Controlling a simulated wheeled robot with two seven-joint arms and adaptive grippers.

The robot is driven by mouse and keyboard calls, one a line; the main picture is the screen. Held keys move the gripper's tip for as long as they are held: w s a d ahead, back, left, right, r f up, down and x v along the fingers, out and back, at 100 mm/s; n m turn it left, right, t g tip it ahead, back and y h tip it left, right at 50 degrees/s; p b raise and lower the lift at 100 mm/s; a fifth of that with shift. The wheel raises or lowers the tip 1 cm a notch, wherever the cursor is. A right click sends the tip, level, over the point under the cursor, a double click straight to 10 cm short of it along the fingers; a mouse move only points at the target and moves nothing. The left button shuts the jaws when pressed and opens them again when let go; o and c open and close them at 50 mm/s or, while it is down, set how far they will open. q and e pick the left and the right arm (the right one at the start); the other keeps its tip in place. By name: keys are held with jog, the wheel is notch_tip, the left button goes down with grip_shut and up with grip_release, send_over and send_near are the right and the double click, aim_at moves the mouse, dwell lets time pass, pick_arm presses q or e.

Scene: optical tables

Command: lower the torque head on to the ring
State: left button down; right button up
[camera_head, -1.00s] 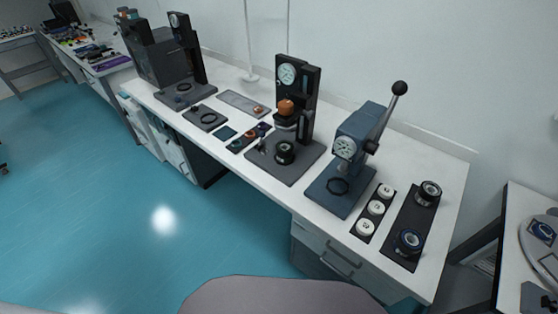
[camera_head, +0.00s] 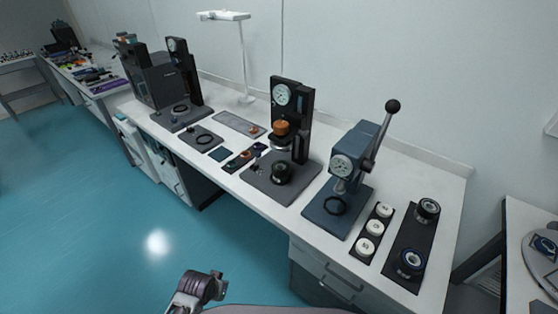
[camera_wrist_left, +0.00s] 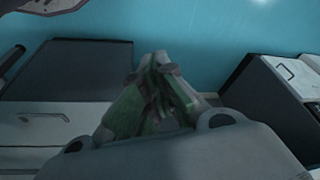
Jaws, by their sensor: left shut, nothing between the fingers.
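A black column stand (camera_head: 302,110) in the head view carries a round dial (camera_head: 282,95) and a head with an orange-brown knob (camera_head: 280,128). I take this to be the torque head. Below it, apart from it, a dark ring-shaped part (camera_head: 281,173) sits on the stand's grey base plate (camera_head: 262,183). In the left wrist view my left gripper (camera_wrist_left: 158,62) is shut and empty, with teal floor beyond it, away from the stand. Part of my arm shows at the head view's bottom edge. My right gripper is not in view.
A blue-grey lever press (camera_head: 352,165) stands right of the stand. Beside it are a strip of white round pieces (camera_head: 369,234) and a black tray (camera_head: 411,238) with two lens-like parts. Left are small trays (camera_head: 238,159) and another column stand (camera_head: 176,60). Open floor lies in front.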

pick_arm(q)
jog(key=w+d+r+m+t+h, duration=0.25)
jog(key=w+d+r, duration=0.25)
jog(key=r, duration=0.5)
jog(key=w+d+r+m+t+h, duration=0.1)
jog(key=w+d+r+t+h, duration=0.2)
jog(key=w+d+r, duration=0.45)
jog(key=w+d+r+m+t+h, duration=0.2)
jog(key=w+d+r+t+h, duration=0.15)
jog(key=r, duration=0.85)
jog(key=w+a+r+t+h, duration=0.1)
jog(key=w+r+t, duration=0.1)
jog(key=r, duration=0.4)
jog(key=w+a+r+t+h, duration=0.2)
jog(key=w+r+t, duration=0.1)
jog(key=w+r, duration=0.2)
jog(key=shift+w+r+n+b, duration=0.25)
jog(key=shift+r+n+b, duration=0.15)
jog(key=shift+r, duration=0.2)
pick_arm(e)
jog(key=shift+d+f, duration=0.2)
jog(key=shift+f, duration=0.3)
pick_arm(q)
jog(key=shift+a, duration=0.1)
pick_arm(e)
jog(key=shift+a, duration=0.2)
